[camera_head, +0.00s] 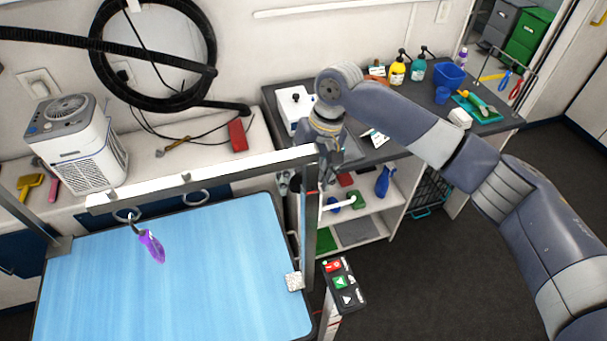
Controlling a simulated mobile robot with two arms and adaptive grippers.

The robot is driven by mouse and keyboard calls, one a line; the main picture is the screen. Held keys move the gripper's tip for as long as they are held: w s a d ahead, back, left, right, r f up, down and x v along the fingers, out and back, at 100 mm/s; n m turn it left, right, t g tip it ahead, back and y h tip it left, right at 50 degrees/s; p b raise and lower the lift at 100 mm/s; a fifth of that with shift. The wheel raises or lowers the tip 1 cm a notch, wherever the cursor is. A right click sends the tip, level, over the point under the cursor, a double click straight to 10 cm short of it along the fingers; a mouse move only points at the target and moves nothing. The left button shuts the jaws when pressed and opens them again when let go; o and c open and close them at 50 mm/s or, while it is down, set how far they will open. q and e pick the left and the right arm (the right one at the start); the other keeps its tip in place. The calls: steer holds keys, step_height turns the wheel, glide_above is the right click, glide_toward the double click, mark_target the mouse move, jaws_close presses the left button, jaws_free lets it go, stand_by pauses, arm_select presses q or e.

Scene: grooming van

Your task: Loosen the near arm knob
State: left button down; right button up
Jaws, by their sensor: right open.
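The near arm post (309,222) rises at the right side of the blue-topped grooming table (190,265) and carries a pale crossbar (200,180). I cannot clearly pick out a knob on this post; my gripper covers the part near its top. My right gripper (327,178) points down beside the top of the post, with its fingers apart and nothing seen between them. Whether it touches the post I cannot tell. My left gripper is not in view.
A control box (340,283) with coloured buttons stands at the table's right edge. A counter (385,150) with bottles and a blue bin (448,75) lies behind.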

steer(key=shift+a+f, duration=0.2)
steer(key=shift+f, duration=0.1)
steer(key=shift+d, duration=0.1)
steer(key=c, duration=1.1)
